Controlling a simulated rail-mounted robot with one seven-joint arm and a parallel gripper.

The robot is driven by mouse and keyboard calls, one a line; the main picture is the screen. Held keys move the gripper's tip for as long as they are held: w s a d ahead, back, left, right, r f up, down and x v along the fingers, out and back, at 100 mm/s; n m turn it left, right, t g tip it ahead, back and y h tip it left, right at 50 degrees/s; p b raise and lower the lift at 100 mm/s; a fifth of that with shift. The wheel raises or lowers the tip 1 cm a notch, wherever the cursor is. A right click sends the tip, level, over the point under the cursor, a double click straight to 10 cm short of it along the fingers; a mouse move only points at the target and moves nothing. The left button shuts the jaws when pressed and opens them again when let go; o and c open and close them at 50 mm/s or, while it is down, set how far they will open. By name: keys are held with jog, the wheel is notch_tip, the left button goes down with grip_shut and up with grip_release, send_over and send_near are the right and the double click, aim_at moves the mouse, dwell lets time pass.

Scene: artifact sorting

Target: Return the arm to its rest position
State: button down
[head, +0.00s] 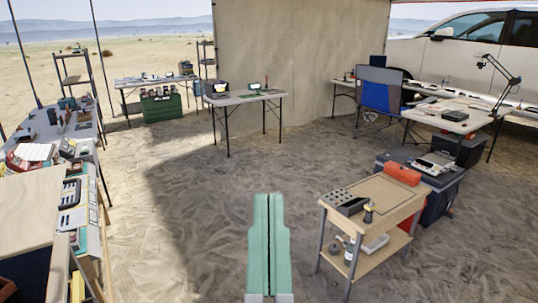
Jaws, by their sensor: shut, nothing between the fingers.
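My gripper (268,198) shows at the bottom middle of the head view. Its two long green fingers lie side by side and point away from me, shut with nothing between them. It is over the open sandy ground, apart from all the tables. The rest of my arm is out of the picture below.
Cluttered tables line the left edge. A small table (245,98), a blue chair (379,88) and a desk stand farther back. The middle ground is clear.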

notch_tip(320, 180, up, 39)
jog(key=p, duration=3.7)
jog(key=shift+s, duration=0.3)
jog(key=shift+a+f, duration=0.1)
